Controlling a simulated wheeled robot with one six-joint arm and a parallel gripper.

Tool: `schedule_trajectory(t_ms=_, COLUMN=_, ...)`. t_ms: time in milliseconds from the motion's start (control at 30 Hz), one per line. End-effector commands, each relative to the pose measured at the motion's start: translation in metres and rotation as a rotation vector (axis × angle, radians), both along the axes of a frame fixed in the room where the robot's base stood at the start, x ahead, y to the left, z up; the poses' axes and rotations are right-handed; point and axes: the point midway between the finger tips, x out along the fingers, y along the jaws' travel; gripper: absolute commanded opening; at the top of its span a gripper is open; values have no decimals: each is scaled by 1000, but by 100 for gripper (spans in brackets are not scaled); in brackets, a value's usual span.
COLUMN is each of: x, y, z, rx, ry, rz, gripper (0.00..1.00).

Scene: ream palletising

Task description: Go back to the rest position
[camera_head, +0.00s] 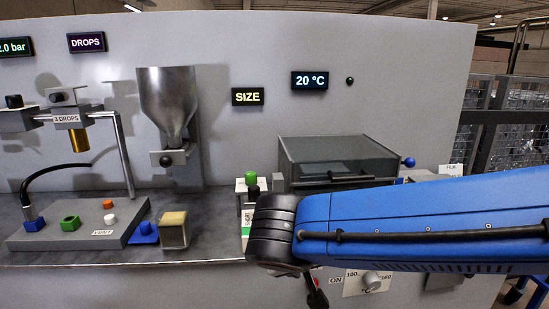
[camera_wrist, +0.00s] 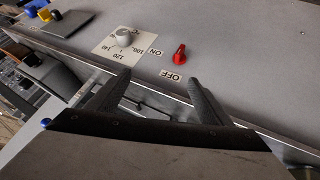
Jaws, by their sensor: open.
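My gripper (camera_wrist: 160,78) shows in the wrist view with its two dark fingers spread apart and nothing between them. Its fingertips point at a grey panel with a red knob (camera_wrist: 180,53) beside an OFF label, and a pale round knob (camera_wrist: 124,38) on a numbered dial plate. I cannot tell how far the fingers are from the panel, but they appear apart from both knobs.
A wire-mesh cage (camera_head: 512,130) stands at the right.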

Motion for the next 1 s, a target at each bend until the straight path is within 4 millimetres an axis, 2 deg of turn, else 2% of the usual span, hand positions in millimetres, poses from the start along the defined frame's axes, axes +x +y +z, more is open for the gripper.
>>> schedule_trajectory(t_ms=33, x=0, y=-15, z=-2, rx=7, ry=24, rz=-14, gripper=73)
schedule_trajectory(t_ms=100, x=-1, y=-32, z=-7, rx=14, ry=62, rz=-21, gripper=73)
schedule_trajectory(t_ms=400, x=-17, y=-96, z=-25, rx=75, ry=194, rz=-37, gripper=73)
schedule_trajectory(t_ms=700, x=-41, y=-143, z=-40, rx=168, ry=268, rz=-33, gripper=73)
schedule_trajectory(t_ms=1000, x=-66, y=-174, z=-51, rx=268, ry=274, rz=-17, gripper=73)
